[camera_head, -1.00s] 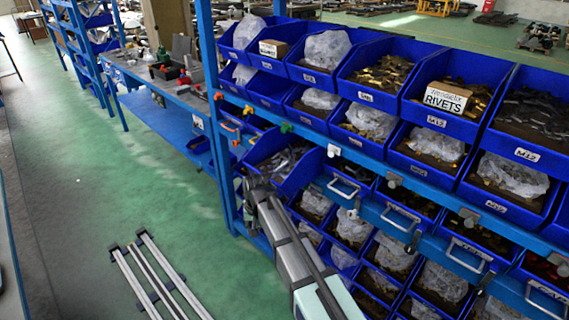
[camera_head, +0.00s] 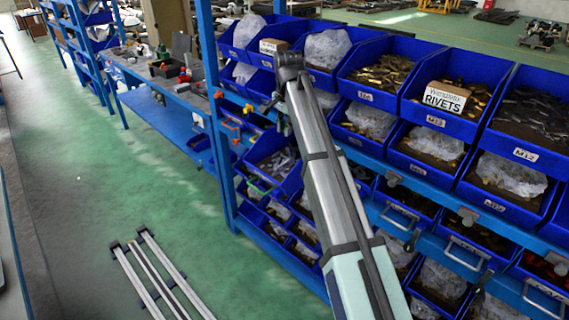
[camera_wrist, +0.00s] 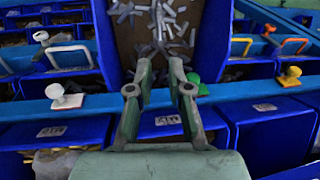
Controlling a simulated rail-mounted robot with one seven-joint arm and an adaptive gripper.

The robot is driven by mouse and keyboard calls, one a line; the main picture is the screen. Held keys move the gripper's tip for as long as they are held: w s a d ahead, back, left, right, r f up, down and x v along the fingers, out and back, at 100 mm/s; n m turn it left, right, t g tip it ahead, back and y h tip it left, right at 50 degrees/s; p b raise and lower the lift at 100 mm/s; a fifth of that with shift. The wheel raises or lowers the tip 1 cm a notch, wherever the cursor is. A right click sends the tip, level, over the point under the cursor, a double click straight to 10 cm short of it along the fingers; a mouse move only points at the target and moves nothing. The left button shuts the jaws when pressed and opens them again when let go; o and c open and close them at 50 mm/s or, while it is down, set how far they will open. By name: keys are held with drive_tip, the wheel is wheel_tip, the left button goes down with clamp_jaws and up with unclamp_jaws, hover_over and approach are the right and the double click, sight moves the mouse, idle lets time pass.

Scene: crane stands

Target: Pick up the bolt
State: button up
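In the wrist view my gripper (camera_wrist: 160,76) has its two fingers apart with nothing between them. Beyond the fingertips, a blue bin (camera_wrist: 213,38) holds loose silver metal pieces (camera_wrist: 158,22) that look like bolts. The fingertips appear in front of the bin's near edge, and I cannot judge the distance to the pieces. No single bolt stands out. In the head view similar silver pieces (camera_head: 283,160) lie in a lower bin left of my arm. My gripper cannot be made out clearly at the arm's end there.
Blue bins fill the rack, one with a RIVETS box (camera_head: 446,97). Metal rails (camera_head: 152,270) lie on the open green floor. A workbench (camera_head: 165,85) stands behind.

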drive_tip(key=p, duration=0.2)
hover_over(283, 163)
drive_tip(key=s, duration=0.1)
wheel_tip(283, 163, down, 10)
drive_tip(key=shift+s+d, duration=0.1)
drive_tip(key=shift+w+f+p, duration=0.2)
drive_tip(key=shift+f+p, duration=0.35)
drive_tip(key=shift+f, duration=0.75)
drive_tip(key=shift+w+f+p, duration=0.2)
drive_tip(key=shift+f+p, duration=0.35)
drive_tip(key=shift+f, duration=0.75)
clamp_jaws()
